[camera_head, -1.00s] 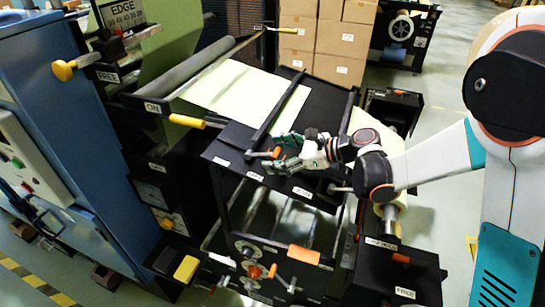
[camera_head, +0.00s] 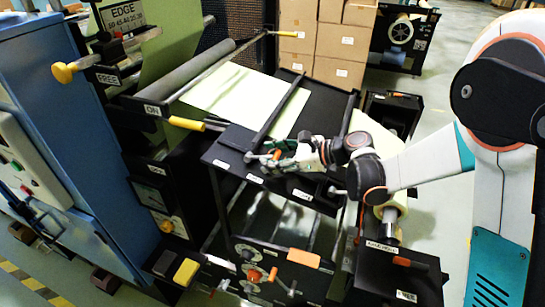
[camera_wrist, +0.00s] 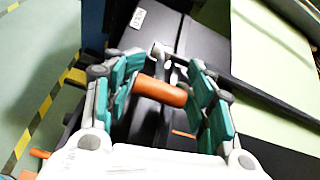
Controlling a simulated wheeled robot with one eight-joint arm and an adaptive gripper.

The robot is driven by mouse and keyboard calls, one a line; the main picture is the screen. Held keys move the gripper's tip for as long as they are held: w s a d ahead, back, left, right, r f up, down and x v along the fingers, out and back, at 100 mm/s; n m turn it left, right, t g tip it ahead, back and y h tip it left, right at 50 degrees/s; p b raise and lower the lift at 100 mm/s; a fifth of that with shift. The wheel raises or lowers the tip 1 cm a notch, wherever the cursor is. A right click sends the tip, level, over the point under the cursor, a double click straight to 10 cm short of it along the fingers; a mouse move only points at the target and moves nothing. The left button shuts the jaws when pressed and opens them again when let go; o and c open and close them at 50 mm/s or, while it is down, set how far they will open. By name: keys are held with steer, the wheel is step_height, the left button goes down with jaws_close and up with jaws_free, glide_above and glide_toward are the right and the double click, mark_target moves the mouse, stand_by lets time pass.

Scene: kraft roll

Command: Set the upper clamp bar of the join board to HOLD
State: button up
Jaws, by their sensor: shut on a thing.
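The join board (camera_head: 325,105) is a black slab with a pale green sheet lying partly across it. A dark clamp bar (camera_head: 284,105) crosses it, and it also shows in the wrist view (camera_wrist: 262,97). An orange handle (camera_wrist: 162,91) is at the bar's near end; it shows small in the head view (camera_head: 277,155). My gripper (camera_wrist: 162,96) is shut on this handle, with teal-padded fingers on both sides. White labels line the board's front edge; one label (camera_wrist: 137,18) shows in the wrist view. I cannot read the labels surely.
A yellow-handled lever (camera_head: 187,123) and a grey roller (camera_head: 190,72) are left of the board. The blue machine cabinet (camera_head: 70,125) stands further left. Below are an orange block (camera_head: 304,257) and dials. Cardboard boxes (camera_head: 320,40) are stacked behind.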

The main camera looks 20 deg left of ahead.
mark_target(248, 154)
steer(key=shift+s, duration=0.1)
steer(key=r+h+p, duration=0.1)
steer(key=p, duration=0.1)
steer(key=a+r+h+p, duration=0.1)
steer(key=h+p, duration=0.1)
steer(key=shift+r, duration=0.15)
steer(key=a+r+h+p, duration=0.2)
steer(key=h+p, duration=0.1)
steer(key=shift+g+h, duration=0.3)
steer(key=h, duration=0.1)
steer(key=a+h+p, duration=0.1)
steer(key=shift+w+a+r+h+p, duration=0.2)
steer(key=shift+a+r+h+p, duration=0.05)
steer(key=shift+r+h+p, duration=0.1)
steer(key=h, duration=0.1)
steer(key=a+h, duration=0.2)
steer(key=shift+w+a+r+h+p, duration=0.1)
steer(key=shift+r+h+p, duration=0.15)
steer(key=shift+p, duration=0.1)
steer(key=shift+a, duration=0.5)
steer(key=shift+c, duration=0.2)
steer(key=o, duration=1.6)
